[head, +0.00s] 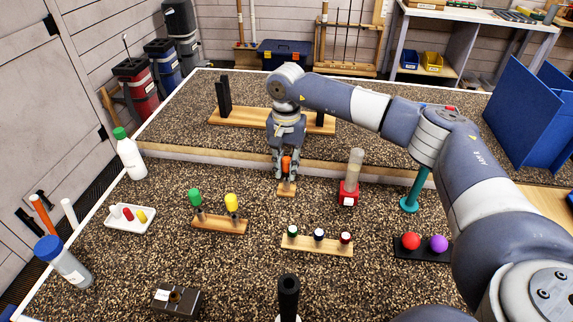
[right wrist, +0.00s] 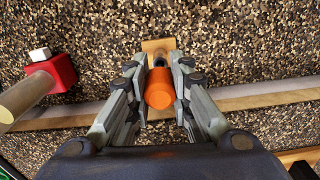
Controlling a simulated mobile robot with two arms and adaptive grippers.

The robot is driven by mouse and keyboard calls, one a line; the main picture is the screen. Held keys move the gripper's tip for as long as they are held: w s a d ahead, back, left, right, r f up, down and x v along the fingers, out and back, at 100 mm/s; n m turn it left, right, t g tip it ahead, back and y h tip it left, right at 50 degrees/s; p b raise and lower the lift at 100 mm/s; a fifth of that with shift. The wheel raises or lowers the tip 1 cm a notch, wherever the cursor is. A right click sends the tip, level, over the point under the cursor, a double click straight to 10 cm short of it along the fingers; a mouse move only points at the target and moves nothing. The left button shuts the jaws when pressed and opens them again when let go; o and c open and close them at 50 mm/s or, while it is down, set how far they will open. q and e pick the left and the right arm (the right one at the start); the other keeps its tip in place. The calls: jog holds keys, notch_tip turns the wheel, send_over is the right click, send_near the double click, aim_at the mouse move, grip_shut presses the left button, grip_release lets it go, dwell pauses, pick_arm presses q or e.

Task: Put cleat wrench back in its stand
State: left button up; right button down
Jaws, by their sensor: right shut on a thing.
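The cleat wrench, with an orange handle (head: 286,164), is upright between the fingers of my right gripper (head: 286,170), which is shut on it. In the right wrist view the orange handle (right wrist: 160,88) sits between the two fingers of the gripper (right wrist: 160,92). Its stand, a small wooden block (head: 287,189), is right below the wrench; it also shows in the right wrist view (right wrist: 157,45). A dark shaft runs from the handle toward the block. I cannot tell how deep its tip sits in the block. My left gripper is not in view.
A red block with a clear tube (head: 349,190) stands right of the stand. Wooden racks with green and yellow tools (head: 220,225) and small capped pieces (head: 317,246) are in front. A raised wooden edge (head: 230,160) runs behind. A teal post (head: 412,195) stands further right.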

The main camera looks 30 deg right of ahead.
jog(key=shift+f, duration=0.25)
jog(key=c, duration=1.4)
grip_release()
jog(key=shift+o, duration=0.2)
notch_tip(320, 180, up, 12)
jog(key=shift+r, duration=0.1)
